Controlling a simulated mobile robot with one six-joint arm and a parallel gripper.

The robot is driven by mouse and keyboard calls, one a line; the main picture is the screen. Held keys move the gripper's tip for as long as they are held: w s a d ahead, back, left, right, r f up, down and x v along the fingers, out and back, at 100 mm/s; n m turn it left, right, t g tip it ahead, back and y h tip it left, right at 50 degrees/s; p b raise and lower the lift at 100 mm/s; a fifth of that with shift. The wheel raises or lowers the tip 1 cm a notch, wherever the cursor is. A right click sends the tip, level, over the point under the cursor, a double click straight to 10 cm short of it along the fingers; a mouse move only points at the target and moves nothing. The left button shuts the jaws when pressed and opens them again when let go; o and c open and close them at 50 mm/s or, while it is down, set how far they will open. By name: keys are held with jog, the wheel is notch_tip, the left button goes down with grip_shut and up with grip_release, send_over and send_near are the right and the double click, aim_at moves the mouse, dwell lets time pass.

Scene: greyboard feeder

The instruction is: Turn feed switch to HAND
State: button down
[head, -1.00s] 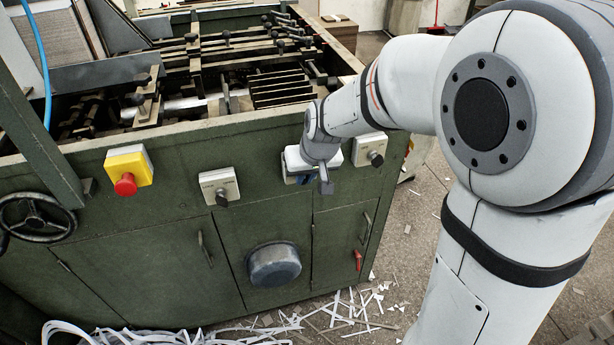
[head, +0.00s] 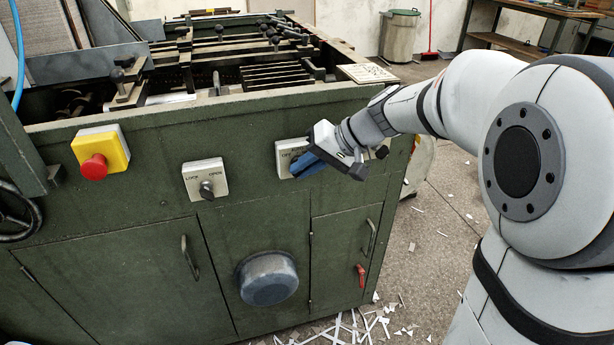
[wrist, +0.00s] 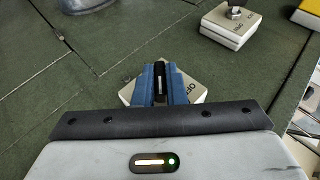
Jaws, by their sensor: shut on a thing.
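The feed switch is a pale square plate (head: 286,156) on the green cabinet front, with OFF lettering at its upper left. My gripper (head: 303,164) reaches it from the right and covers most of the plate. In the wrist view, the blue fingers (wrist: 159,72) are closed on the dark switch knob (wrist: 158,86), over the pale plate (wrist: 190,88). The fingers hide most of the knob and much of the lettering, so I cannot tell which position it points to.
A LOCK/OPEN switch (head: 206,181) and a red button on a yellow box (head: 100,153) are to the left. Another dark knob (head: 382,152) shows just right of my gripper. A round metal housing (head: 268,278) protrudes below. Paper scraps (head: 350,328) litter the floor.

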jog(key=shift+w+d+r+y, duration=0.1)
jog(key=shift+w+r+y, duration=0.2)
jog(key=c, duration=1.5)
grip_release()
jog(key=shift+s, duration=0.1)
jog(key=shift+d+r, duration=0.1)
jog(key=shift+d, duration=0.05)
jog(key=v, duration=0.2)
jog(key=p+v, duration=0.1)
jog(key=v, duration=0.4)
jog(key=shift+s+d+r, duration=0.1)
jog(key=shift+s, duration=0.2)
jog(key=s+d+r+h+p, duration=0.2)
jog(key=s+r+h+p, duration=0.1)
jog(key=s+p, duration=0.3)
jog(key=s+d+r+m+h+p, duration=0.1)
jog(key=s+d+r+h+p, duration=0.2)
jog(key=s+p, duration=0.3)
jog(key=s+d+r+h+p, duration=0.3)
jog(key=s+r+p, duration=0.2)
jog(key=p, duration=0.6)
jog(key=shift+s+d+r+h, duration=0.1)
jog(key=shift+s+d+h, duration=0.15)
jog(key=shift+s, duration=0.35)
